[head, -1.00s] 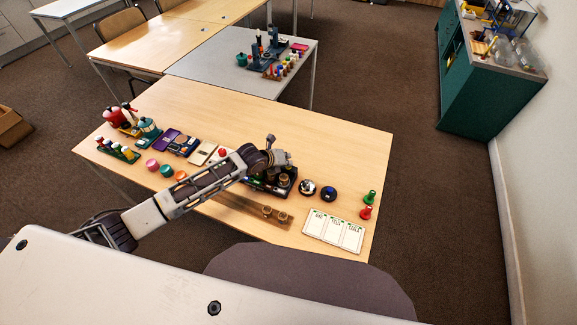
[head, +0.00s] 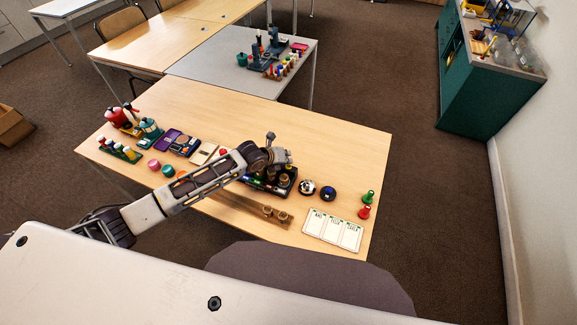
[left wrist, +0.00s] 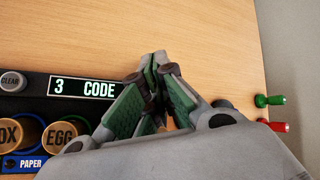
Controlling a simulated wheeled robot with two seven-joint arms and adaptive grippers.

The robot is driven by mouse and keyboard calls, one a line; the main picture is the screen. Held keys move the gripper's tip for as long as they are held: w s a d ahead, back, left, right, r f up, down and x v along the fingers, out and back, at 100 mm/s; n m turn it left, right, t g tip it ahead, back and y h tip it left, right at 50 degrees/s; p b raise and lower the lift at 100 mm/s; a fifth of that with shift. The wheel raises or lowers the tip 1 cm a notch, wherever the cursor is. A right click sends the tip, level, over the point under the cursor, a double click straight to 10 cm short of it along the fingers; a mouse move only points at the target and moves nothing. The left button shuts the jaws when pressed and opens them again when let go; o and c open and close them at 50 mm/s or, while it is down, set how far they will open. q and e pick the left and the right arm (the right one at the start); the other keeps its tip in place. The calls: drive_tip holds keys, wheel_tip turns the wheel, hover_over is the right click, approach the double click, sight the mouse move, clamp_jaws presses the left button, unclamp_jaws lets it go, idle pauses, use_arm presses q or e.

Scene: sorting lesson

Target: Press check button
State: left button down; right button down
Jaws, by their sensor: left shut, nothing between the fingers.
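A dark sorting console (head: 262,184) stands on the wooden table, partly hidden behind my left arm. In the left wrist view its display (left wrist: 86,88) reads "3 CODE". A round grey CLEAR button (left wrist: 12,82) is left of the display. Round gold-topped pieces marked EGG (left wrist: 62,134) and partly "OX" (left wrist: 8,132) sit below, with a blue PAPER label (left wrist: 28,163). No button marked check can be read. My left gripper (left wrist: 158,64) is shut and empty, right of the display. Its fingertips are mostly hidden in the head view. My right gripper is out of sight.
A wooden strip (head: 236,207) is in front. The table behind the console is clear.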

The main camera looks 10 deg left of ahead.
use_arm(q)
drive_tip(key=shift+r+p, duration=2.25)
drive_tip(key=shift+r, duration=0.3)
drive_tip(key=shift+f, duration=0.1)
